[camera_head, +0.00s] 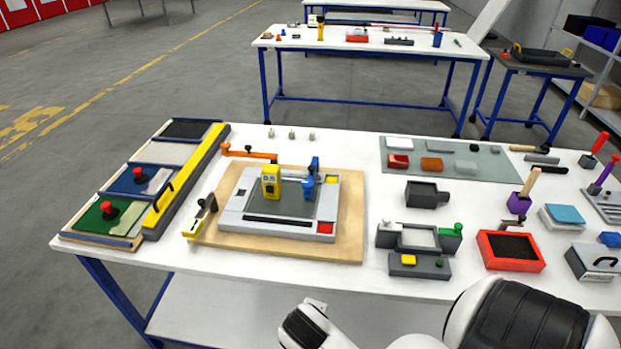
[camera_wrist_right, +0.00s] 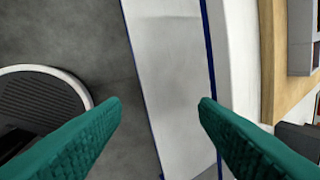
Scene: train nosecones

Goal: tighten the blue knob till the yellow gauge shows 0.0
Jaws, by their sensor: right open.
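The yellow gauge (camera_head: 271,183) stands on a grey and white fixture (camera_head: 235,216) on the main table. Its reading is too small to tell. My left gripper is not in view.
The fixture sits on a wooden board (camera_head: 344,244) on the white table. An orange lever (camera_head: 248,154) is behind it, and a black-and-yellow clamp (camera_head: 200,216) lies left. A grey vise-like device (camera_head: 405,237) and a red tray (camera_head: 482,249) are to the right. The front edge is close.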

